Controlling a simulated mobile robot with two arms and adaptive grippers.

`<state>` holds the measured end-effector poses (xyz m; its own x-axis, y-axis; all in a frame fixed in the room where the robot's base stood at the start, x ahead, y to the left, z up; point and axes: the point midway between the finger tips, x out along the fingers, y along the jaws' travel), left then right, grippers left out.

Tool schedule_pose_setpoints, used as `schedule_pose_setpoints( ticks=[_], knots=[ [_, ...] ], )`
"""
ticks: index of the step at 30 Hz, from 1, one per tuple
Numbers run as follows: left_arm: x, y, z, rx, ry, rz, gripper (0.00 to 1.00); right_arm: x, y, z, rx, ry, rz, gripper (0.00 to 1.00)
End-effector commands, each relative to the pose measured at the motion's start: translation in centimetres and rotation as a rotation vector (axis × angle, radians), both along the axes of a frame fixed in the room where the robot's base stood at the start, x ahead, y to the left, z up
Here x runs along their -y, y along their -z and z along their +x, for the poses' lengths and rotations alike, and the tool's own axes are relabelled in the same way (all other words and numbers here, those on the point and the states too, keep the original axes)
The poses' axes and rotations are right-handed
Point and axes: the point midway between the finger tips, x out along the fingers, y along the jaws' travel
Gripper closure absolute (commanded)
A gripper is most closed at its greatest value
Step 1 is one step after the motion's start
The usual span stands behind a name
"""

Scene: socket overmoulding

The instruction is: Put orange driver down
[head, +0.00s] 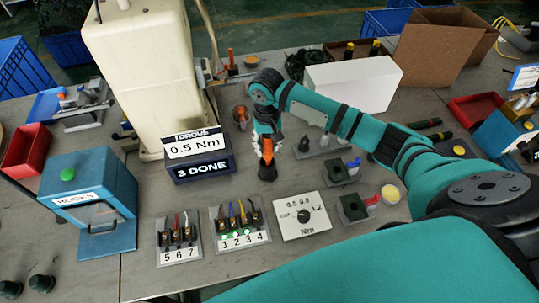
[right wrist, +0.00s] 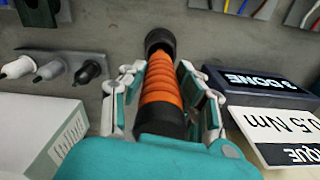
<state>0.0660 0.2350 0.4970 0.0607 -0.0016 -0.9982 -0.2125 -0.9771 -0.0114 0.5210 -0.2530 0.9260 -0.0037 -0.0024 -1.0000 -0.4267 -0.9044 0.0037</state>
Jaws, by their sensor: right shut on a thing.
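The orange driver (right wrist: 160,85) has a ribbed orange grip and a black end. My right gripper (head: 266,148) is shut on it, with fingers on both sides of the orange grip in the right wrist view (right wrist: 162,88). In the head view the driver (head: 267,170) hangs roughly upright with its black end down, between the torque display box and the dial plate. I cannot tell whether that end touches the table. My left gripper is in neither view.
The torque display box (head: 203,170) reads 0.5 Nm and 3 DONE. Numbered terminal blocks (head: 240,240) and a torque dial plate (head: 301,216) lie in front. A blue HOOKS box (head: 95,205) stands left, a white box (head: 352,84) behind. Grey table shows around the driver.

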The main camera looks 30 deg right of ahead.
Motion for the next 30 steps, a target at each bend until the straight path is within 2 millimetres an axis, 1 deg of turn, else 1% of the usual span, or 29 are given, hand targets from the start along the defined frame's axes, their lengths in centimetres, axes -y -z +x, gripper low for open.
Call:
schedule_pose_setpoints(
  ticks=[2, 5, 10, 12, 14, 19, 25, 26, 30],
  knots=[
    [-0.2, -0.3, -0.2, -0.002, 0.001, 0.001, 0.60, 0.0, 0.8, 0.1, 0.001, 0.000, 0.002, 1.00],
    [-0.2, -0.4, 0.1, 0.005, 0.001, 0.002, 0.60, 0.0, 1.7, 0.1, 0.002, 0.000, 0.001, 1.00],
    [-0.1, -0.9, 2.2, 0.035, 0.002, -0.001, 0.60, 0.0, 4.1, 0.0, 0.000, 0.002, 0.000, 1.00],
    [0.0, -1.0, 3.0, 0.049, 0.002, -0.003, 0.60, 0.0, 4.8, 0.1, 0.001, 0.002, 0.000, 1.00],
    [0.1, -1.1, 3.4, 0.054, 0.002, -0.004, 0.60, 0.0, 5.1, 0.1, 0.002, 0.001, 0.000, 1.00],
    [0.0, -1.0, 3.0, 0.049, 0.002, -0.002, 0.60, 0.0, 5.2, 0.1, 0.004, 0.000, 0.001, 1.00],
    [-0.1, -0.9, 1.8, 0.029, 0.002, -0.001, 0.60, 0.0, 5.6, 0.1, 0.003, 0.000, 0.002, 1.00],
    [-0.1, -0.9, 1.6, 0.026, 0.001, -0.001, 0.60, 0.0, 5.6, 0.1, 0.003, 0.000, 0.001, 0.65],
    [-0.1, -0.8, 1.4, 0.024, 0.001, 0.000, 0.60, 0.0, 5.6, 0.0, 0.003, 0.000, 0.001, 0.47]
  ],
)
